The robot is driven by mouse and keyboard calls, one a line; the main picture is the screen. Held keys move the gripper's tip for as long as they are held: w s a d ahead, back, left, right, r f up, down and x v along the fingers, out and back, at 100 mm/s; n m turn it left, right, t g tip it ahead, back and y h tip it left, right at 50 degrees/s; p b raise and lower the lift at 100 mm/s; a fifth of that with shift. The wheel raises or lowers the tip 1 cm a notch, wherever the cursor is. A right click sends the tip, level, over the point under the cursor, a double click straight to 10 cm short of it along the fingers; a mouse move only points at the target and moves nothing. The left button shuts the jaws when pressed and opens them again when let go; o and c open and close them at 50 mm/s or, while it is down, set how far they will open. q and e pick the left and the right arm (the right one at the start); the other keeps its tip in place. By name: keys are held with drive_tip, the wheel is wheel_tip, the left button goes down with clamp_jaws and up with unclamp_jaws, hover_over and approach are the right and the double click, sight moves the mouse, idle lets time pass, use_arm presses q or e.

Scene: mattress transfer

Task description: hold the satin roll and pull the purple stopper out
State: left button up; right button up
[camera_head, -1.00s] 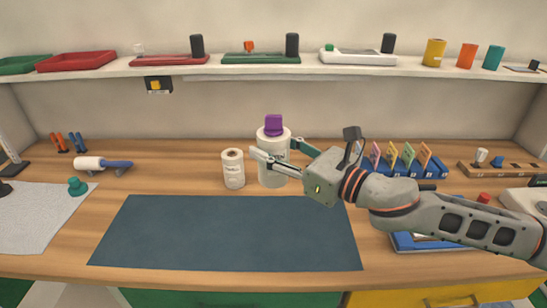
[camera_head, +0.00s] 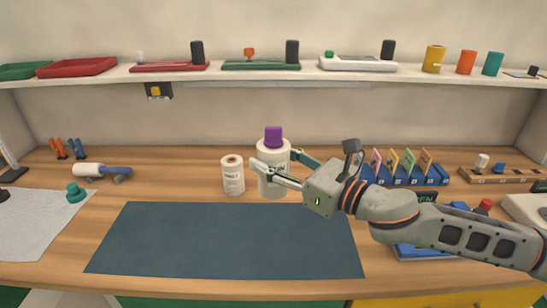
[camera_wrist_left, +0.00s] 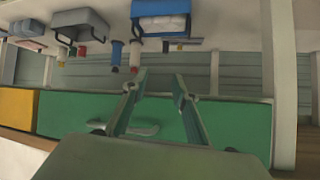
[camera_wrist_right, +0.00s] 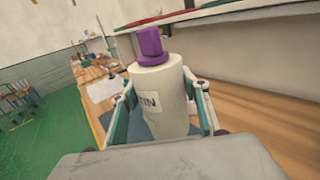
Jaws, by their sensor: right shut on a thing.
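The satin roll (camera_head: 272,184) is a white upright cylinder near the middle back of the bench. The purple stopper (camera_head: 273,136) sits in its top. My right gripper (camera_head: 272,168) is shut on the roll's side, one finger across its front. In the right wrist view the fingers (camera_wrist_right: 163,105) flank the roll (camera_wrist_right: 160,85), whose label is partly visible as "TIN", and the purple stopper (camera_wrist_right: 151,44) stands clear above them. My left gripper (camera_wrist_left: 161,82) is open and empty in the left wrist view, facing green drawers. It is not in the head view.
A smaller white roll (camera_head: 233,175) stands just left of the satin roll. A dark mat (camera_head: 225,240) lies bare in front. A blue rack with coloured cards (camera_head: 405,172) stands to the right. A shelf (camera_head: 310,74) runs above the bench.

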sight(274, 192)
drive_tip(key=shift+f, duration=0.2)
drive_tip(key=shift+f+b, duration=0.3)
drive_tip(key=shift+f, duration=0.05)
drive_tip(key=shift+f+b, duration=0.55)
drive_tip(key=shift+f, duration=0.45)
drive_tip(key=shift+f+b, duration=0.4)
drive_tip(key=shift+f, duration=0.3)
drive_tip(key=shift+f+b, duration=0.5)
drive_tip(key=shift+f, duration=0.45)
drive_tip(key=shift+f, duration=0.35)
drive_tip(key=shift+f+b, duration=0.5)
drive_tip(key=shift+f, duration=0.1)
drive_tip(key=shift+f, duration=0.4)
drive_tip(key=shift+f+b, duration=0.55)
drive_tip(key=shift+f, duration=0.15)
